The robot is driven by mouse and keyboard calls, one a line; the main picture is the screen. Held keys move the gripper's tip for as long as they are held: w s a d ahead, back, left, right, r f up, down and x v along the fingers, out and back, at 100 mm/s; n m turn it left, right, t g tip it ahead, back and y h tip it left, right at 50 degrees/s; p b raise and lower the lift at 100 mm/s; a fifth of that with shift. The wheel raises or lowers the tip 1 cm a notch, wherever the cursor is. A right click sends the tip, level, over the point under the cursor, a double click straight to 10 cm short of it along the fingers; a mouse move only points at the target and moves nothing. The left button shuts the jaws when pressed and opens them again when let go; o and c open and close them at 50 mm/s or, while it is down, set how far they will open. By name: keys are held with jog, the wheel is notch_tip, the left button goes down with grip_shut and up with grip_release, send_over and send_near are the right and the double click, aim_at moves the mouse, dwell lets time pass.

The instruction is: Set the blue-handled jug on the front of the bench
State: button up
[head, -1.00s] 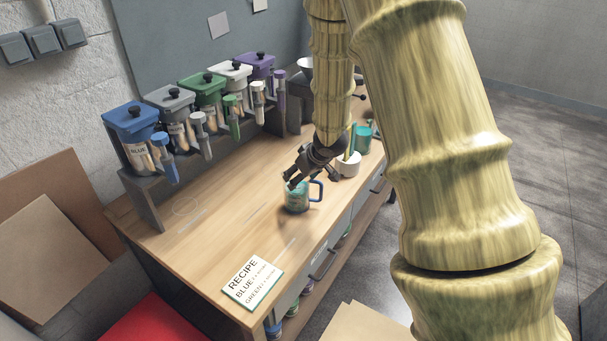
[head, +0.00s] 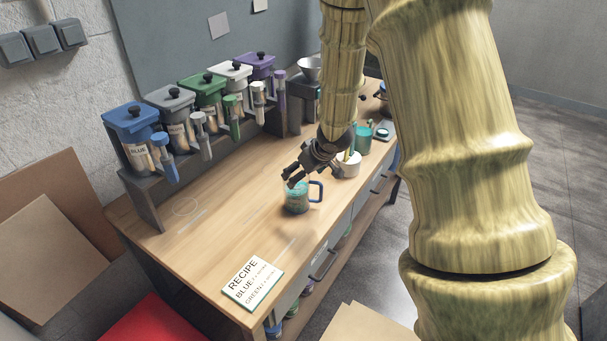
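The blue-handled jug (head: 296,199) stands upright on the wooden bench (head: 225,215), near its front edge. It is clear with a teal band around the rim and granular contents. Whether a fingertip still touches the rim is too small to tell.
Blue, grey, green, white and purple dispensers (head: 131,135) line the back of the bench. A recipe card (head: 252,283) lies at the near end. A white pot (head: 347,166) and a teal container (head: 362,140) stand beyond the jug. The bench left of the jug is clear.

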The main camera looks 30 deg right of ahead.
jog(key=v, duration=1)
jog(key=shift+s+d+f, duration=0.1)
dwell(0.4)
